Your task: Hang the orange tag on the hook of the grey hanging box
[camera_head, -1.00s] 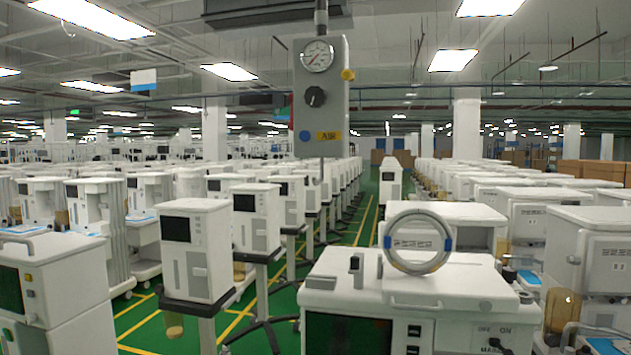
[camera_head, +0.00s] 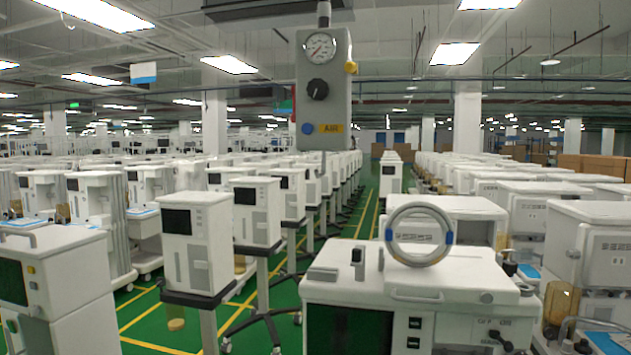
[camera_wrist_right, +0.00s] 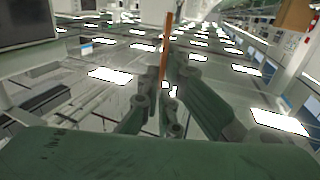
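The grey hanging box (camera_head: 335,97) hangs in the upper middle of the head view, with a round gauge, a dark knob and a yellow label on its front. A thin hook (camera_head: 323,164) hangs below its bottom edge; its shape is too small to make out. In the right wrist view, the orange tag (camera_wrist_right: 165,45) shows as a narrow upright strip, seen nearly edge-on. My right gripper (camera_wrist_right: 166,78) is closed around its lower end. Neither gripper shows in the head view, and my left gripper is in no view.
A white unit with a dark screen (camera_head: 197,243) stands to the left. Rows of carts fill both sides. A green aisle (camera_head: 365,212) runs back between them.

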